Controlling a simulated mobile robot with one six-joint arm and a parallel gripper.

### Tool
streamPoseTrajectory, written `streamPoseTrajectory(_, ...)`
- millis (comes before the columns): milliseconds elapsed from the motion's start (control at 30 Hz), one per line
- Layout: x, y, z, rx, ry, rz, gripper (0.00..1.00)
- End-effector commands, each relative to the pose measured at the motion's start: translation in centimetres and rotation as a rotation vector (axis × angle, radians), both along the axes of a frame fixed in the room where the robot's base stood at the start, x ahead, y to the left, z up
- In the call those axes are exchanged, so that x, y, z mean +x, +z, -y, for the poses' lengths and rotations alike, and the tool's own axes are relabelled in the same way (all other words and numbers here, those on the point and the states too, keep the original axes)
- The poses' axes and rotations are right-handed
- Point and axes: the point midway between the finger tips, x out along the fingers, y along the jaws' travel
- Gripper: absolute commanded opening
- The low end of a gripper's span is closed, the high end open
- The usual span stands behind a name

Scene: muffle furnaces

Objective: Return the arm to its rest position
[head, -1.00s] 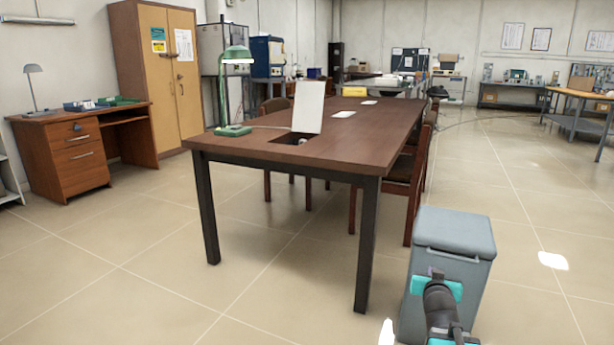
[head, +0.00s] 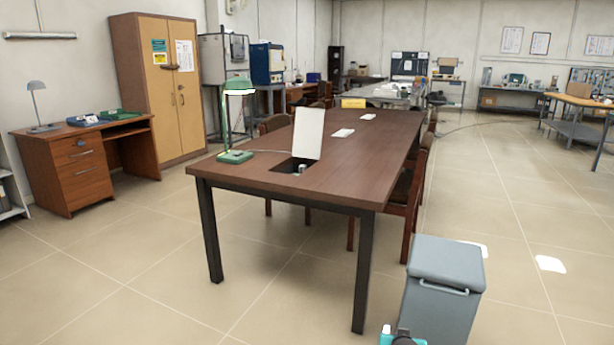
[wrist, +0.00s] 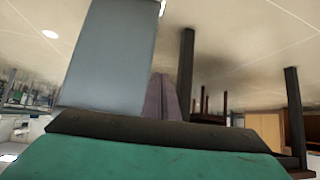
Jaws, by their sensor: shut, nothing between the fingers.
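My gripper (wrist: 165,82) shows in the wrist view as two thin fingers held together, with nothing seen between them. Below them, the wide dark and green part of my arm fills the bottom of that view. In the head view only a small teal and dark piece of my arm shows at the bottom edge, in front of the grey bin (head: 440,290); the fingers cannot be made out there. The bin also shows large and upside down in the wrist view (wrist: 108,55), beside the fingers.
A long brown table (head: 350,165) stands left of the bin, with a green lamp (head: 238,120) and a white panel (head: 308,135) on it. Chairs (head: 412,195) line its right side. A wooden desk (head: 85,165) is far left. Open tiled floor (head: 540,260) lies to the right.

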Motion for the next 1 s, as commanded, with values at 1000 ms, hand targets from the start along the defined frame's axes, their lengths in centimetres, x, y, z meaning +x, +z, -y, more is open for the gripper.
streamPoseTrajectory(1000, -20.6, -7.0, -8.4, 0.081, 0.08, -0.647, 0.0)
